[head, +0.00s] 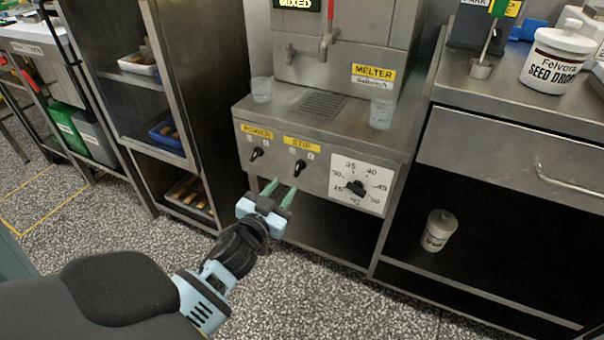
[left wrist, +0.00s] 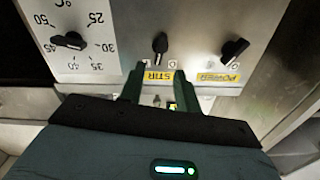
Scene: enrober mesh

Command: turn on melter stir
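The melter (head: 330,100) is a steel machine with a yellow MELTER label. Its front panel has a black STIR knob (head: 299,168) under a yellow STIR label (head: 302,144). The black POWER knob (head: 256,153) is to its left. My left gripper (head: 280,190) is open and empty, its two green fingers pointing at the panel just below the STIR knob. In the left wrist view, which is upside down, the STIR knob (left wrist: 160,43) stands beyond the fingertips (left wrist: 157,75), apart from them. The POWER knob (left wrist: 234,48) sits more slanted there. My right gripper is not in view.
A white temperature dial (head: 356,187) is right of the STIR knob. Clear cups (head: 261,89) (head: 381,113) stand on the melter's ledge beside a drain grille (head: 320,104). A shelf rack (head: 160,90) is on the left. A steel counter (head: 510,95) with a seed jar (head: 555,58) is on the right.

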